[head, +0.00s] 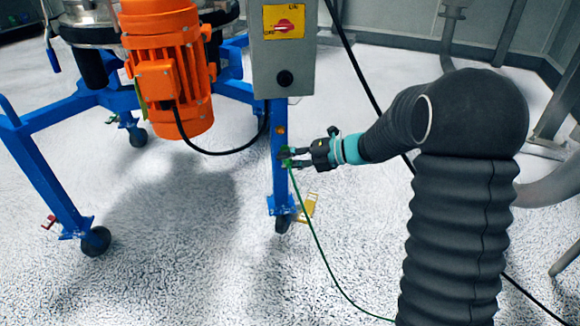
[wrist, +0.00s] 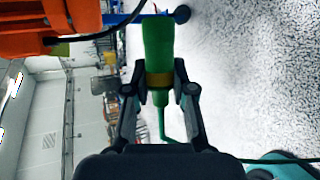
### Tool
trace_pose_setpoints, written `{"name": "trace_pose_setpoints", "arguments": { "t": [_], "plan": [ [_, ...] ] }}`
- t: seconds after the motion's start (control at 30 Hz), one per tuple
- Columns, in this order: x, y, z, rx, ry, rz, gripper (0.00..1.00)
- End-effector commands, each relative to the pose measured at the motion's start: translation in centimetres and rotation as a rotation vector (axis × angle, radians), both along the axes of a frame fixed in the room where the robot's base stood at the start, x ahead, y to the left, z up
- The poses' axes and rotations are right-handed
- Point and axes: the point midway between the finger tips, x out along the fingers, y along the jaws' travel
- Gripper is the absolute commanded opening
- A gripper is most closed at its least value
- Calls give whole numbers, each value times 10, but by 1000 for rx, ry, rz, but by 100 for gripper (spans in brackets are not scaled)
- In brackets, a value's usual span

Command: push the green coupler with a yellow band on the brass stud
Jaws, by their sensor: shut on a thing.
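The green coupler (wrist: 158,42) with a yellow band is held between the two fingers of my gripper (wrist: 160,88), as the wrist view shows. The fingers close around the banded part, and the far end points away from me. In the head view my gripper (head: 286,158) is at the blue leg, and only a little green of the coupler shows at its fingertips. A small brass-orange spot, which looks like the brass stud (head: 280,130), is on the blue leg just above the fingertips. I cannot tell whether the coupler touches anything. The stud is not clear in the wrist view.
A thin green cable (head: 318,240) hangs from the coupler to the floor. The blue frame leg (head: 281,185) carries a grey switch box (head: 284,55) above. An orange motor (head: 168,70) is to the left, with a black cable below it. A yellow tag (head: 308,205) is near the caster.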

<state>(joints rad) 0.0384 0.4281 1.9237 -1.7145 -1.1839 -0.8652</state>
Motion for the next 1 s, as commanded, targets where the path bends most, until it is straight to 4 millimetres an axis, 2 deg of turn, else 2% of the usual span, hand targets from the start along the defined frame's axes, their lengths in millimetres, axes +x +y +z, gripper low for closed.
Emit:
{"name": "trace_pose_setpoints", "arguments": {
  "t": [0.27,1.0],
  "plan": [
    [7,1,1,3,-13,22,0],
    [56,12,0,3,-10,20,0]
  ]
}}
